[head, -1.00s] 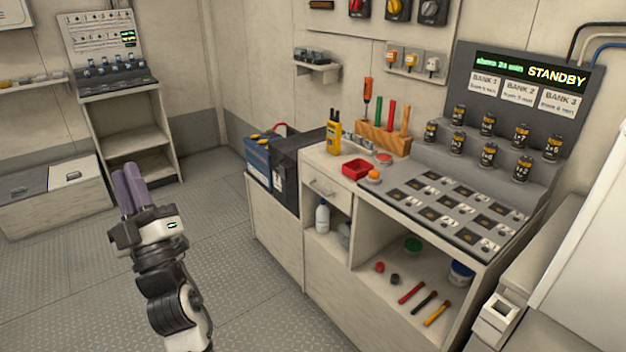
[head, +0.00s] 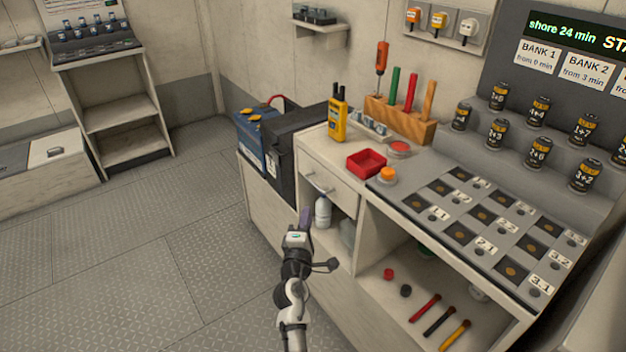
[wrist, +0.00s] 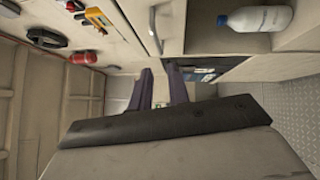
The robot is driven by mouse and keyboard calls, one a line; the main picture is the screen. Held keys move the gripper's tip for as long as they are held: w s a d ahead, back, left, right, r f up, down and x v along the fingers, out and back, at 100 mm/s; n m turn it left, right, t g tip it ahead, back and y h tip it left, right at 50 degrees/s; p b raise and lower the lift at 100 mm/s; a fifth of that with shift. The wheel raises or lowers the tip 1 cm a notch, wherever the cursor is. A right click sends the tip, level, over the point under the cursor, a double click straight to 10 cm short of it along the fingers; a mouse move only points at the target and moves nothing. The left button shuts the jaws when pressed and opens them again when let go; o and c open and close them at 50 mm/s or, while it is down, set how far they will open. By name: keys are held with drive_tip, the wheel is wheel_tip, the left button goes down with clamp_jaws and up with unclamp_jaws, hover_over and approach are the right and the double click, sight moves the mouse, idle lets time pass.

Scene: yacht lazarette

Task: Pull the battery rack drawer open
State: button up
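The drawer (head: 328,187) is a pale front with a metal bar handle (head: 318,187), set under the left part of the counter. It looks shut, flush with the cabinet. My gripper (head: 305,216) is just in front of the cabinet, below and slightly left of the handle in the head view, apart from it. In the wrist view, the handle (wrist: 154,30) is ahead of my gripper (wrist: 160,72). The two purple fingers stand apart with an empty gap between them, so it is open. Nothing is held.
A white bottle (head: 323,211) stands in the open shelf below the drawer. A blue battery (head: 256,140) and a black box (head: 296,150) are to the left. A red tray (head: 366,163) and a yellow radio (head: 338,122) sit on the counter. The floor (head: 130,250) at left is clear.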

sight(313, 184)
drive_tip(key=w, duration=0.4)
drive_tip(key=w+d+r, duration=0.1)
drive_tip(key=w, duration=0.3)
drive_tip(key=w+r, duration=0.1)
drive_tip(key=w, duration=0.3)
drive_tip(key=shift+w+d+p, duration=0.35)
drive_tip(key=shift+d+p, duration=0.05)
clamp_jaws()
